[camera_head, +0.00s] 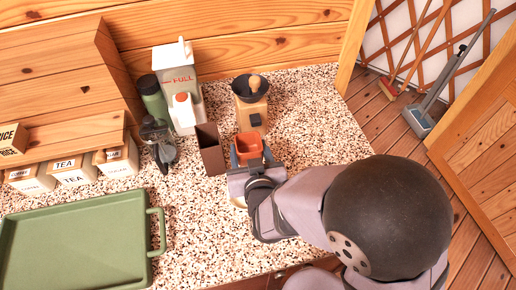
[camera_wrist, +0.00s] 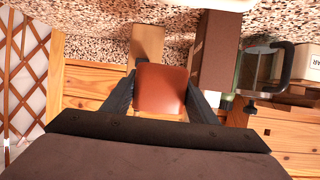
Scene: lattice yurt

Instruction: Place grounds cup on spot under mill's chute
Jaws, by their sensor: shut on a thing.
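The grounds cup (camera_head: 249,145) is a small orange-brown square cup. My gripper (camera_head: 247,152) is shut on it, with a dark finger on each side, in front of the mill. In the wrist view the cup (camera_wrist: 162,90) sits between the two fingers (camera_wrist: 160,95). The mill (camera_head: 251,103) is a wooden block with a dark round hopper on top and a wooden knob. Its chute and the spot under it are hidden or too small to tell apart. In the wrist view the mill's wooden body (camera_wrist: 147,45) shows just beyond the cup.
A green tray (camera_head: 80,245) lies front left. Speckled counter at right (camera_head: 320,120) is clear.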

